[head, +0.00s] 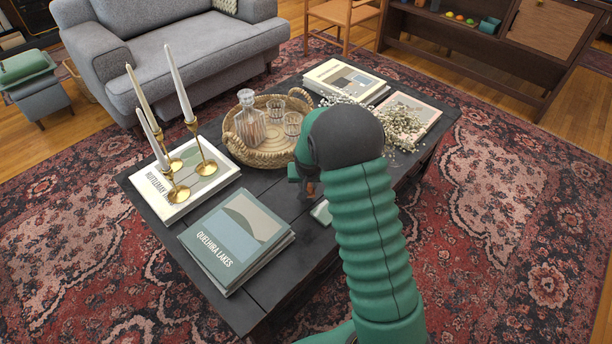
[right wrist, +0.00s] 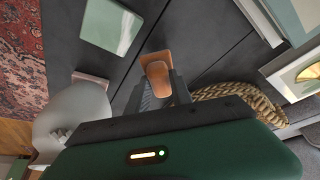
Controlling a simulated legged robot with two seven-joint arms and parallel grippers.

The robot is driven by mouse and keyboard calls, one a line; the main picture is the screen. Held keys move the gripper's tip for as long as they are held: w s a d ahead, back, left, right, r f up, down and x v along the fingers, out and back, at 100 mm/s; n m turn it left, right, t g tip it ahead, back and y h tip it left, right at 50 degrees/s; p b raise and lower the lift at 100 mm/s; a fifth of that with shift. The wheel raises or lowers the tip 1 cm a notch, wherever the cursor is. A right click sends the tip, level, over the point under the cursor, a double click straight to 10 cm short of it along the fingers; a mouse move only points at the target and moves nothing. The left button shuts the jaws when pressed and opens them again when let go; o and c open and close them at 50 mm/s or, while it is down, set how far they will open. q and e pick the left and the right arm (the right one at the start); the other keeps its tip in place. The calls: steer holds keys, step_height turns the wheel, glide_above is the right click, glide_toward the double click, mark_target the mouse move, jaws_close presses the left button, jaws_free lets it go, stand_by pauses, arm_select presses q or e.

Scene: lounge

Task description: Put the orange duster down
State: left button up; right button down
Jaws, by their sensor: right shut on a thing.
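The orange duster (right wrist: 158,78) shows in the right wrist view as a small orange-brown piece between the fingers of my right gripper (right wrist: 158,90). The gripper is shut on it, over the dark table top. In the head view a small bit of the orange duster (head: 311,188) shows below my right gripper (head: 306,190), in front of the woven tray. My right arm hides part of the table there. I cannot tell whether the duster touches the table. My left gripper is not in view.
The dark coffee table (head: 262,205) holds a woven tray (head: 236,147) with a decanter and glasses, brass candlesticks (head: 206,168) on a book, and a Quelhira Lakes book (head: 237,232). A pale green square (right wrist: 110,25) lies near the duster. White flowers (head: 400,122) stand right.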

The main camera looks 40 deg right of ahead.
steer(key=w+d, duration=0.2)
steer(key=d, duration=0.1)
steer(key=w+d+f+b, duration=0.1)
steer(key=w+d, duration=0.2)
steer(key=shift+w+d+f+b, duration=0.1)
steer(key=shift+w+f+b, duration=0.05)
steer(key=shift+w+b, duration=0.15)
steer(key=shift+w+d, duration=0.2)
steer(key=shift+w, duration=0.1)
steer(key=f+b, duration=0.2)
steer(key=f, duration=0.1)
steer(key=shift+a+b, duration=0.35)
steer(key=shift+d+r, duration=0.1)
steer(key=shift+r, duration=0.05)
steer(key=c, duration=1.1)
jaws_free()
steer(key=shift+d, duration=0.15)
steer(key=shift+c, duration=0.2)
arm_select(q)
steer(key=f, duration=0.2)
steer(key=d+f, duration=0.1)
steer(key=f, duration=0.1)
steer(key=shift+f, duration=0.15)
